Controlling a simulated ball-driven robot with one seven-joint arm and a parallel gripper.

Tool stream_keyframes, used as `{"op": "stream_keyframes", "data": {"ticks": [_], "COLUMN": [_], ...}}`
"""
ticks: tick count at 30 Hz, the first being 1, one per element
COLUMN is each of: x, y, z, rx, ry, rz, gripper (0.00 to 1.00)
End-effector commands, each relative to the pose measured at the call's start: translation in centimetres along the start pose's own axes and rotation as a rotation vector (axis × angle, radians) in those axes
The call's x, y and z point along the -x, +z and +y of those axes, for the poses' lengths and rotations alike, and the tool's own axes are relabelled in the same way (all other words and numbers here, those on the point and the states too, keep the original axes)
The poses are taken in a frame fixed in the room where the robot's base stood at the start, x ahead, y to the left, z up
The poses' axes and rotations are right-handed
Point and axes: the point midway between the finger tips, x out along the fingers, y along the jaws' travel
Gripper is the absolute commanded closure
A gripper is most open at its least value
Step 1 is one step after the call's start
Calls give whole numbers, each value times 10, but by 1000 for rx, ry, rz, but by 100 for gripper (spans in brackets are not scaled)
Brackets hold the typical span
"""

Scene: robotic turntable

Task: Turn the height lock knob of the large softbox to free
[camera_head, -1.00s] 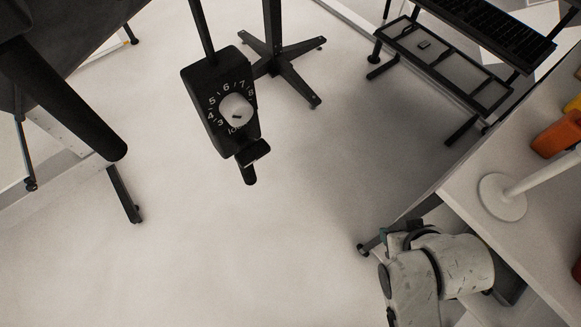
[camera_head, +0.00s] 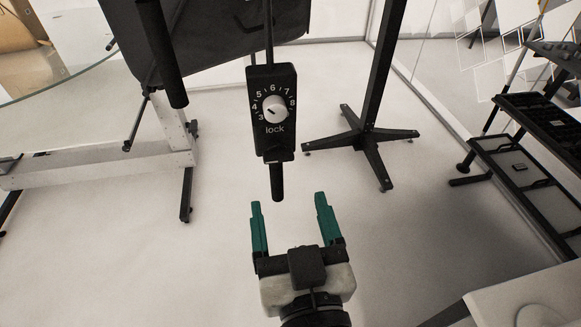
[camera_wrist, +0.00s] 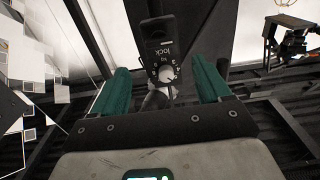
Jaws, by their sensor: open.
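The height lock knob (camera_head: 274,108) is a round white dial on a black box (camera_head: 272,143) with a number scale and the word "lock" below it. The box hangs on a thin black rod in the upper middle of the head view. The knob also shows in the wrist view (camera_wrist: 167,73), seen from below between the fingers. My gripper (camera_head: 289,205) has two green fingers, spread apart and empty. It is below the box in the head view, apart from the knob. The wrist view shows the same open fingers (camera_wrist: 160,88).
A black stand with a star-shaped foot (camera_head: 362,139) is right of the box. A white-legged table frame (camera_head: 100,162) stands at left. A black shelf rack (camera_head: 520,165) is at right, and a white surface (camera_head: 525,305) fills the lower right corner. The floor around my gripper is clear.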

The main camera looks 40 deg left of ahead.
Motion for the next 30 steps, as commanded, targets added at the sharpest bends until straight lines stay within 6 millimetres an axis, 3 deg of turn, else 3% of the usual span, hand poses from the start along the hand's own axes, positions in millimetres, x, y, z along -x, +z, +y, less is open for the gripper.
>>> {"op": "stream_keyframes", "data": {"ticks": [9, 15, 21, 30], "x": [-57, -84, -95, -96], "y": [-2, 0, 1, 1], "z": [0, 0, 1, 1], "rx": [-2, -1, -1, -1], "ry": [1, 1, 1, 1], "rz": [-2, -3, -4, -4], "gripper": [23, 23, 23, 26]}}
